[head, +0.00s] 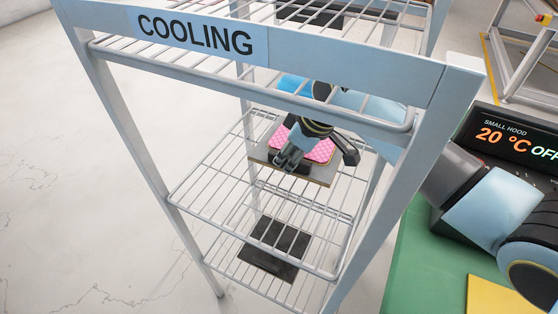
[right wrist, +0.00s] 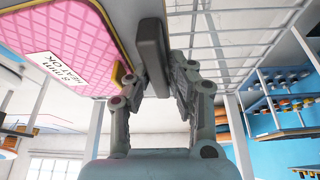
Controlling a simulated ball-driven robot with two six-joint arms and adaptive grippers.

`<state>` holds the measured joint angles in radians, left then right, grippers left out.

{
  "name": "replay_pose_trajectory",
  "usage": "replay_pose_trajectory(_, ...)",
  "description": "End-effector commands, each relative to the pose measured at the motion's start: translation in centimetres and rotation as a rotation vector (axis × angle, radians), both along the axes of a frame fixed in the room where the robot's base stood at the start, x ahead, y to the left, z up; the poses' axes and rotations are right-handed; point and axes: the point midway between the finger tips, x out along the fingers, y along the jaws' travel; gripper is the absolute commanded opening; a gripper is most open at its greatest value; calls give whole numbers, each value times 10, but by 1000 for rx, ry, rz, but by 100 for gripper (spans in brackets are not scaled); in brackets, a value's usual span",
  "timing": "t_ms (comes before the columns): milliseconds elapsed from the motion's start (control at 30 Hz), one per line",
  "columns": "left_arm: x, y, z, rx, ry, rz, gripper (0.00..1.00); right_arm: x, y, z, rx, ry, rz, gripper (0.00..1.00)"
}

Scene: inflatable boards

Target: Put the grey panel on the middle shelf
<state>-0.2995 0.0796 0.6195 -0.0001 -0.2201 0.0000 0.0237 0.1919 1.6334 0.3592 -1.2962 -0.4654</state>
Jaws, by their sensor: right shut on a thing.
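The grey panel (head: 317,178) is a flat board with a pink patterned pad (head: 322,147) on top, seen in the head view inside the cooling rack at middle shelf (head: 205,190) height. I cannot tell whether it touches the shelf wires. My right gripper (head: 286,160) is at the panel's near left part, shut on its dark handle. In the right wrist view the right gripper (right wrist: 153,82) has its fingers on both sides of the dark handle (right wrist: 152,48). The pink pad (right wrist: 60,45) there carries a white label. My left gripper is not in view.
The rack's blue frame has a COOLING sign (head: 196,34) and posts close to my arm. A dark plate (head: 273,248) lies on the lower shelf. A green bench (head: 415,265) with a small hood display (head: 515,140) stands at the right.

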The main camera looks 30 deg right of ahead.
Motion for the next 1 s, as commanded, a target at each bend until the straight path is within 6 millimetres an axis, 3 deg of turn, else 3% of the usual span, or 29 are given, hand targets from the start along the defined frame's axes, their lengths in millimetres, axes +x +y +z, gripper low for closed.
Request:
replay_pose_trajectory(100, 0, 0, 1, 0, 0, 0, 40, 19, 9, 1, 1, -2, 0, 0)
replay_pose_trajectory(200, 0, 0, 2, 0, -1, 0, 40, 24, 11, 0, -1, -1, 1, 0)
replay_pose_trajectory(467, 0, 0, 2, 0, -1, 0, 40, 24, 11, -33, -2, 0, 1, 0)
replay_pose_trajectory(667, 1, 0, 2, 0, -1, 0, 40, 24, 11, -35, -2, -2, 0, 0)
replay_pose_trajectory(700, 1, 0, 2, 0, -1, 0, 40, 23, 11, -36, -1, 0, 0, 21)
replay_pose_trajectory(800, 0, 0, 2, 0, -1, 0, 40, 23, 11, -36, 0, 1, 0, 34)
replay_pose_trajectory(867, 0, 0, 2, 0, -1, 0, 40, 23, 11, -36, -1, 0, 0, 42)
replay_pose_trajectory(1000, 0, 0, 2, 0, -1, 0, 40, 24, 11, -36, -1, 0, 0, 44)
